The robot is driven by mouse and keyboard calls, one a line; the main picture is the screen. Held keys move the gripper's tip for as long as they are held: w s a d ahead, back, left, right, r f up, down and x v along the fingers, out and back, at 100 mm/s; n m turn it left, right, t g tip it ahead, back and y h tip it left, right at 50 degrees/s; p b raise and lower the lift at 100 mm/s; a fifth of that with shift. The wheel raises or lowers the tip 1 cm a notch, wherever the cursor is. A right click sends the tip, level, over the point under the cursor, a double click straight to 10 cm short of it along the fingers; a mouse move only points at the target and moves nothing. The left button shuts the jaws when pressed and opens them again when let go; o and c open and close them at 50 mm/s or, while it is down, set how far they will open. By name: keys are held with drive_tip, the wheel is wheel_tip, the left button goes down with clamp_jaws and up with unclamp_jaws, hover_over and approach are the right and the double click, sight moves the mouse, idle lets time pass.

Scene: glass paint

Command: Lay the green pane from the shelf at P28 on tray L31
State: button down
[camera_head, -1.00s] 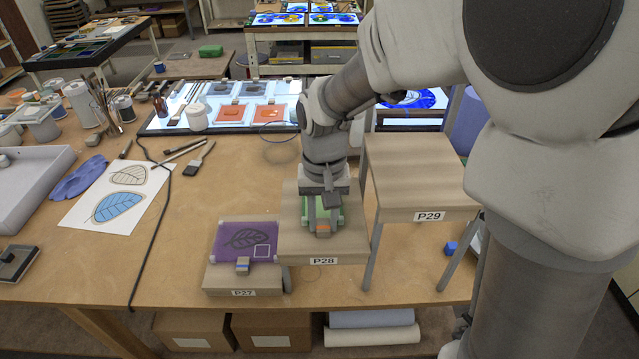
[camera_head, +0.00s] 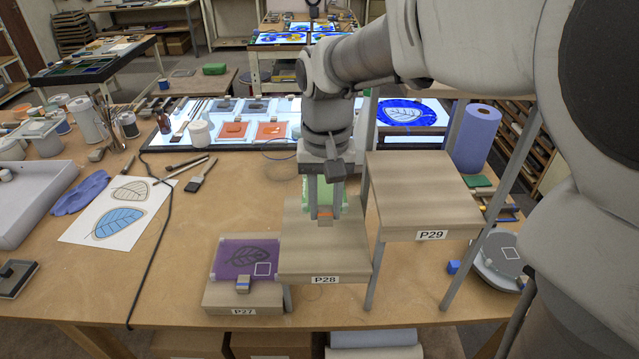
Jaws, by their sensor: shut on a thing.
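The green pane (camera_head: 341,203) is held at my gripper (camera_head: 325,213), partly hidden behind the fingers. My gripper points down and is shut on the pane's small grey block with an orange stripe. The pane appears raised above the wooden shelf P28 (camera_head: 323,262), whose top looks bare in front. I cannot read a label L31 anywhere. A lit panel (camera_head: 225,137) at the back of the table bears small grey and orange panes, and no tray on it can be told as L31.
Shelf P27 (camera_head: 243,297) on the left holds a purple pane (camera_head: 236,258). The taller shelf P29 (camera_head: 415,190) stands close on the right and is empty.

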wheel_tip(320, 180, up, 2)
drive_tip(key=shift+r, duration=0.1)
drive_tip(key=shift+r+p, duration=1.35)
drive_tip(key=shift+r, duration=0.05)
drive_tip(key=shift+s, duration=0.1)
